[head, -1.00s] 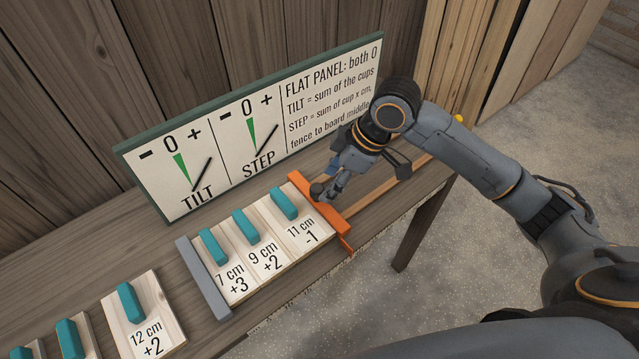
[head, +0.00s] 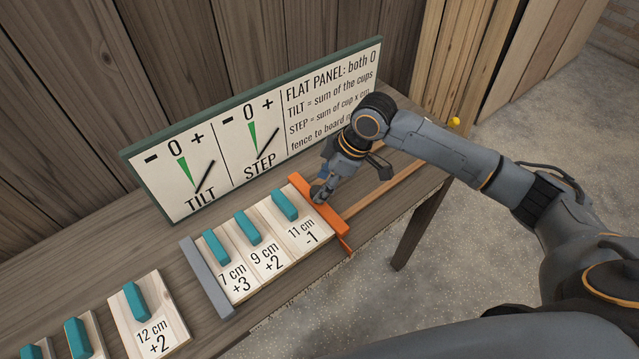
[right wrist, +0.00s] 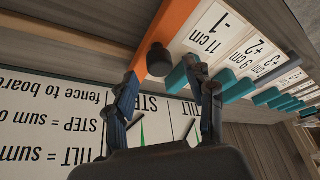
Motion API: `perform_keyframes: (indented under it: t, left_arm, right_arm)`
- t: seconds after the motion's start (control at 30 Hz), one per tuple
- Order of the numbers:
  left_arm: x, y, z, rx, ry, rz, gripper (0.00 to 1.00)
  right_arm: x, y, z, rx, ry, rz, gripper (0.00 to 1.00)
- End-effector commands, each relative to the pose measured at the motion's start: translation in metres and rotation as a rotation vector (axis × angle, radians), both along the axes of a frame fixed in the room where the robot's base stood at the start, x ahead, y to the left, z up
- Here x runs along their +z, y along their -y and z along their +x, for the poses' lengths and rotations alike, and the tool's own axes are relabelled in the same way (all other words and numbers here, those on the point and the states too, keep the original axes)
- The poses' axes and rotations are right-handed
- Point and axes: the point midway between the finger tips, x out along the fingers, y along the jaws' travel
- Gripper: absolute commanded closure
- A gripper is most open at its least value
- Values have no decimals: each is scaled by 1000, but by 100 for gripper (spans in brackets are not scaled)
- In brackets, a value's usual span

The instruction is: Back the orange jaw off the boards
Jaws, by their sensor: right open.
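The orange jaw (head: 327,217) lies across the right end of a row of three boards and appears to touch the 11 cm board (head: 297,226). The 9 cm board (head: 265,247) and 7 cm board (head: 236,272) lie beside it, up to the grey fence (head: 207,280). My right gripper (head: 322,190) is at the jaw's upper part. In the right wrist view the open fingers (right wrist: 162,78) stand either side of a dark round knob (right wrist: 158,60) by the orange jaw (right wrist: 163,30). I cannot tell whether they touch the knob. My left gripper is out of view.
A sign with TILT and STEP dials (head: 255,125) stands behind the boards. A 12 cm board (head: 150,320) and other boards with teal grips lie left of the fence. A wooden rail (head: 385,187) runs right from the jaw, with clear bench around it.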

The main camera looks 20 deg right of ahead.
Motion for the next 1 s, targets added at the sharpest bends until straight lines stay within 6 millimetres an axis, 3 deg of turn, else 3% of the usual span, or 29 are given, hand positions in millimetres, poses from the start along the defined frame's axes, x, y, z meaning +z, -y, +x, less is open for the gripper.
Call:
perform_keyframes:
  t: [0.2, 0.53, 0.8, 1.0]
  left_arm:
    - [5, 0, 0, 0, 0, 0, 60]
    - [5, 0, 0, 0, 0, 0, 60]
    - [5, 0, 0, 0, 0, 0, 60]
    - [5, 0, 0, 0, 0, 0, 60]
  right_arm:
    - [-20, -8, 4, -1, -1, 1, 46]
    - [-24, -9, 4, 0, 0, 1, 46]
    - [-24, -9, 4, 0, 0, 1, 99]
    - [-24, -8, 5, -1, 0, 0, 100]
